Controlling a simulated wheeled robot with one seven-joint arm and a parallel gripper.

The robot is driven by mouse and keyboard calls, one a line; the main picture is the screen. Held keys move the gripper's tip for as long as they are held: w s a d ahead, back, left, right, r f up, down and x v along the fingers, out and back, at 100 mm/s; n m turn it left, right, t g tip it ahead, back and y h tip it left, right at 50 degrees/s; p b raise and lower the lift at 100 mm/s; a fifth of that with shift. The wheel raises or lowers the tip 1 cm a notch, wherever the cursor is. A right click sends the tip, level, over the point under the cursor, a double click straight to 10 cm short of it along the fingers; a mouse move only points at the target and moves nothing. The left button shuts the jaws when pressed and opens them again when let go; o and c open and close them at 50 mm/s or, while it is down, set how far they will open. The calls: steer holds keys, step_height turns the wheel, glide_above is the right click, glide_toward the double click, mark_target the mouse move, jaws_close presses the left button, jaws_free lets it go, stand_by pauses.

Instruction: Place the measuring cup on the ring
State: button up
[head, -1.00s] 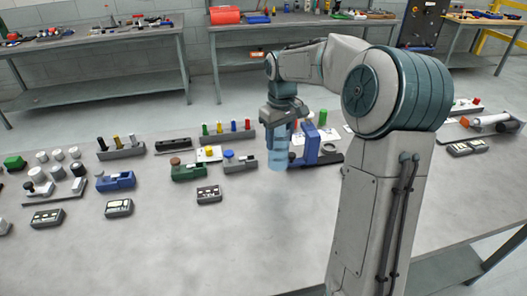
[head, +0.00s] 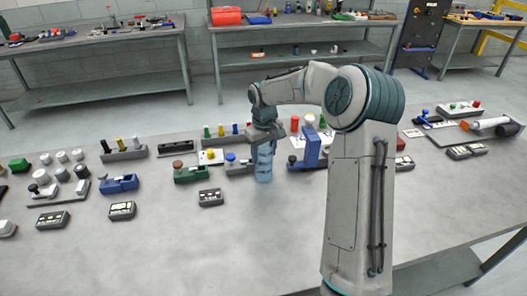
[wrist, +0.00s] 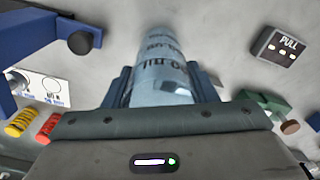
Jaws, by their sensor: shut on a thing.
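The measuring cup (head: 264,165) is a clear blue cylinder with dark printed markings. My gripper (head: 265,139) is shut on it and holds it upright, in front of the row of fixtures. I cannot tell whether its base touches the table. In the wrist view the cup (wrist: 161,68) stands between the two fingers. A white card (wrist: 45,88) with a printed ring outline lies at the left of the wrist view, apart from the cup; I cannot tell if this is the task's ring.
A tall blue fixture (head: 311,150) stands just right of the cup. A green fixture (head: 190,173) and a dark labelled box (head: 211,197) are to its left. A peg rack is behind. The table's front middle (head: 230,245) is clear.

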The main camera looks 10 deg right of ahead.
steer(key=shift+f, duration=0.1)
steer(key=o, duration=1)
